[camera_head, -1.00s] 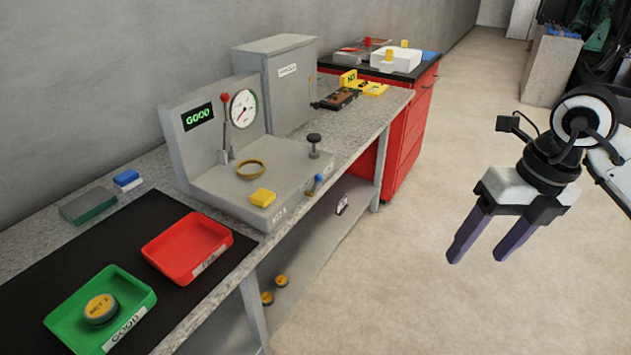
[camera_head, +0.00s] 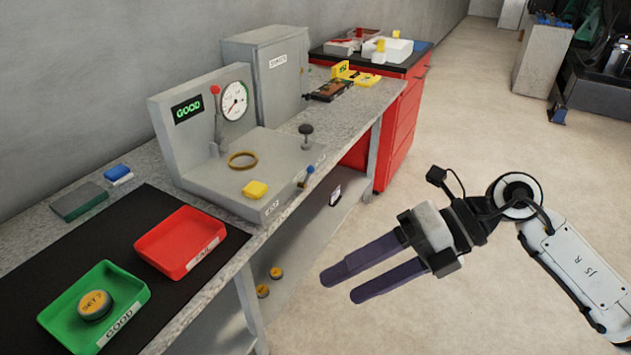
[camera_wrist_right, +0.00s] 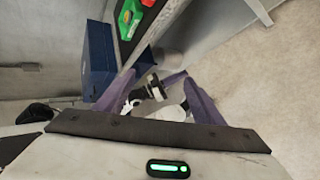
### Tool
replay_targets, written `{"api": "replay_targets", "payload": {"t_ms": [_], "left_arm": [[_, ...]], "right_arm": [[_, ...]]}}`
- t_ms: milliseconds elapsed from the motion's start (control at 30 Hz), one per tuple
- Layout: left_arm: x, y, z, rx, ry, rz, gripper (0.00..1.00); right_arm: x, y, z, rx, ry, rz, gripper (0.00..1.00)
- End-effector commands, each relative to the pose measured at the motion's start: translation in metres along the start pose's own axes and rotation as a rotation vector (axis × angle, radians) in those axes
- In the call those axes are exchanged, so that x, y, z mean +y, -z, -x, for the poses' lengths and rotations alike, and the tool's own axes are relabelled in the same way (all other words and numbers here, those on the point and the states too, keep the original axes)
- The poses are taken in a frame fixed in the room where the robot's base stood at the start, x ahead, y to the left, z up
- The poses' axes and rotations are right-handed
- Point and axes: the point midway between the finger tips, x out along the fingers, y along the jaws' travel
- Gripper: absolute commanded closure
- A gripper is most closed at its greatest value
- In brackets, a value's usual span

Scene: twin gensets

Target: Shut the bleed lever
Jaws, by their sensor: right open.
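The grey test rig (camera_head: 225,185) stands on the bench with a lit "GOOD" display and a dial gauge (camera_head: 234,100). A small lever with a blue tip (camera_head: 307,172) sticks out at its front right edge. A taller lever with a red knob (camera_head: 216,112) stands upright left of the gauge. No readable label shows which one is the bleed lever. My right gripper (camera_head: 342,287) is open and empty, in the air in front of the bench, apart from the rig and both levers. Its purple fingers also show in the right wrist view (camera_wrist_right: 157,76).
On the black mat are a red tray (camera_head: 180,243) and a green tray (camera_head: 48,318) holding a round yellow-topped part (camera_head: 95,305).

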Motion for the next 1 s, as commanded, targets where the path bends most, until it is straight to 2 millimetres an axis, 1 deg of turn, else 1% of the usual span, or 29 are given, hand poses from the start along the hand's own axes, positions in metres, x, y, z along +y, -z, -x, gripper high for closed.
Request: {"api": "replay_targets", "payload": {"t_ms": [33,100,167,200,233,267,300,333,367,400,467,500,567,600,700,800,900,1000], "left_arm": [[0.000,0.001,0.000,0.001,0.000,0.000,1.00],[0.000,0.001,0.000,0.001,0.000,0.000,1.00],[0.000,0.001,0.000,0.001,0.000,-0.001,1.00],[0.000,0.001,0.000,0.001,0.000,-0.001,1.00],[0.000,0.001,0.000,0.001,0.000,-0.001,1.00],[0.000,0.001,0.000,0.001,0.000,-0.001,1.00],[0.000,0.001,0.000,0.000,0.000,-0.001,1.00],[0.000,0.001,0.000,0.000,-0.001,-0.001,1.00],[0.000,0.001,0.000,0.000,-0.001,-0.001,1.00],[0.000,0.000,0.000,0.000,-0.001,-0.001,1.00],[0.000,0.000,0.000,0.000,-0.001,-0.001,1.00],[0.000,0.000,0.000,0.000,-0.001,-0.001,1.00],[0.000,0.000,0.000,0.000,-0.001,-0.001,1.00],[0.000,0.000,0.000,0.000,-0.001,-0.001,1.00],[0.000,0.000,0.000,-0.001,-0.001,-0.001,1.00],[0.000,0.000,0.000,-0.001,-0.001,-0.001,1.00],[0.000,0.000,0.000,-0.001,0.000,-0.001,1.00],[0.000,-0.001,0.000,-0.002,0.000,-0.001,1.00]], "right_arm": [[0.028,0.006,-0.023,-0.030,-0.219,-0.060,0.38],[0.061,-0.002,-0.030,-0.120,-0.494,-0.174,0.38],[0.075,-0.015,-0.025,-0.222,-0.704,-0.311,0.38],[0.073,-0.026,-0.018,-0.300,-0.828,-0.422,0.38],[0.067,-0.034,-0.012,-0.364,-0.910,-0.513,0.38],[0.056,-0.042,-0.006,-0.432,-0.983,-0.612,0.38],[0.033,-0.050,0.001,-0.524,-1.065,-0.757,0.38],[0.010,-0.054,0.004,-0.597,-1.113,-0.875,0.38],[-0.015,-0.054,0.005,-0.669,-1.151,-0.996,0.38],[-0.054,-0.050,0.003,-0.765,-1.181,-1.167,0.38],[-0.114,-0.030,-0.007,-0.897,-1.189,-1.429,0.38],[-0.153,-0.008,-0.019,-0.972,-1.170,-1.602,0.38],[-0.199,0.029,-0.038,-1.058,-1.119,-1.829,0.38],[-0.223,0.054,-0.051,-1.100,-1.077,-1.960,0.38],[-0.259,0.111,-0.079,-1.159,-0.971,-2.214,0.38],[-0.275,0.150,-0.098,-1.180,-0.890,-2.369,0.38],[-0.281,0.170,-0.106,-1.186,-0.846,-2.442,0.38],[-0.282,0.174,-0.108,-1.186,-0.836,-2.460,0.38]]}}
